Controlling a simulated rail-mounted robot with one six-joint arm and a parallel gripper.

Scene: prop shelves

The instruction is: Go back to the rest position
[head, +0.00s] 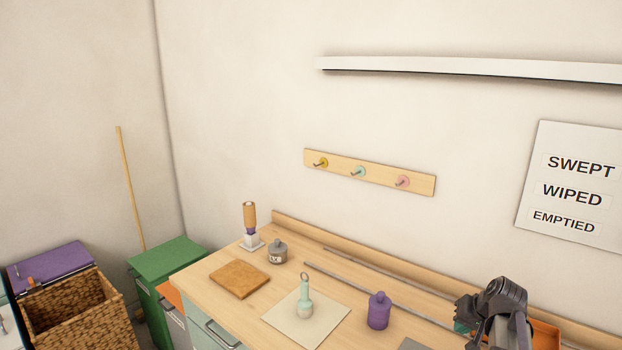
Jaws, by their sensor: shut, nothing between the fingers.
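My gripper (490,320) is dark grey and shows at the lower right, above the right part of the wooden counter (225,298). It is shut with nothing in it. My own wrist hides part of the fingers. It is in front of an orange tray (546,334) and partly hides it. No rest position is marked in view.
On the counter stand a purple bottle (379,312), a mint bottle with a ring (304,300) on a pale mat (280,320), a grey pot (278,252), a wooden-handled brush (250,220) and a brown board (240,279). A hook rail (340,168) and shelf (470,68) are above.

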